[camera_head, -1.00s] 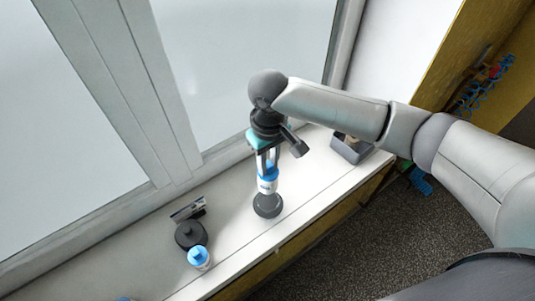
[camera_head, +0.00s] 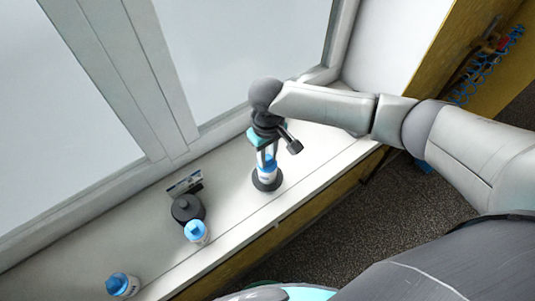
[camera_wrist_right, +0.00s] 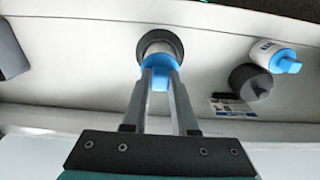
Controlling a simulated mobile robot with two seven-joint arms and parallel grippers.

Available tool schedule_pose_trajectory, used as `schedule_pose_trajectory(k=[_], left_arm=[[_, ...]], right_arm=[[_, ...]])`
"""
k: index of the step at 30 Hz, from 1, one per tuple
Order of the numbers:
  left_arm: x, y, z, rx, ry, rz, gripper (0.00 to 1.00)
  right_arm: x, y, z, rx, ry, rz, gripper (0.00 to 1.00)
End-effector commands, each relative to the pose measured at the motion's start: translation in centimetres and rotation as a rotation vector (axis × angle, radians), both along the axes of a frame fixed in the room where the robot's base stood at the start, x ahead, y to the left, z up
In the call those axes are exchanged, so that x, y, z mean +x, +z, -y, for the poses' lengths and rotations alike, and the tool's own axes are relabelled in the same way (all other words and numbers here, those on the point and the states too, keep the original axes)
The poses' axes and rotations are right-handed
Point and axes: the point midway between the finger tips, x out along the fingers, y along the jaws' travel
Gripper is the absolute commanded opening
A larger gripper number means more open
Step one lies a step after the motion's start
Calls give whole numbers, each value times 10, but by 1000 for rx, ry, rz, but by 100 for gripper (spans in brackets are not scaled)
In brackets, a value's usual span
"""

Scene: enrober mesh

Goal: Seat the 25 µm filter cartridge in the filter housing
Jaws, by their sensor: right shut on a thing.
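My right gripper (camera_head: 266,160) points down and is shut on the blue top of a white filter cartridge (camera_head: 267,178). Its print is too small to read. The cartridge stands upright in line with the dark round filter housing (camera_head: 259,186), its lower end inside the dark ring. In the right wrist view the fingers (camera_wrist_right: 160,78) flank the blue top, and the ring (camera_wrist_right: 142,45) surrounds the white body. How deep it sits is hidden. My left gripper is not in view.
A dark grey object (camera_wrist_right: 10,52) shows at the wrist view's left edge. The window is behind.

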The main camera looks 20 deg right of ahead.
Motion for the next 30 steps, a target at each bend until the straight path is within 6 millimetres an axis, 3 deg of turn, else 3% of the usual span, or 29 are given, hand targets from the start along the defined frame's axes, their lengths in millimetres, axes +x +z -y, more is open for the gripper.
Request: schedule_pose_trajectory(k=[11,12,21,30], left_arm=[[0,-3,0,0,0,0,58],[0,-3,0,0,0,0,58],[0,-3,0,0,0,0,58],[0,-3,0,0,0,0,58]], right_arm=[[0,-2,0,0,0,0,0],[0,-2,0,0,0,0,28],[0,-2,0,0,0,0,61],[0,-2,0,0,0,0,61]])
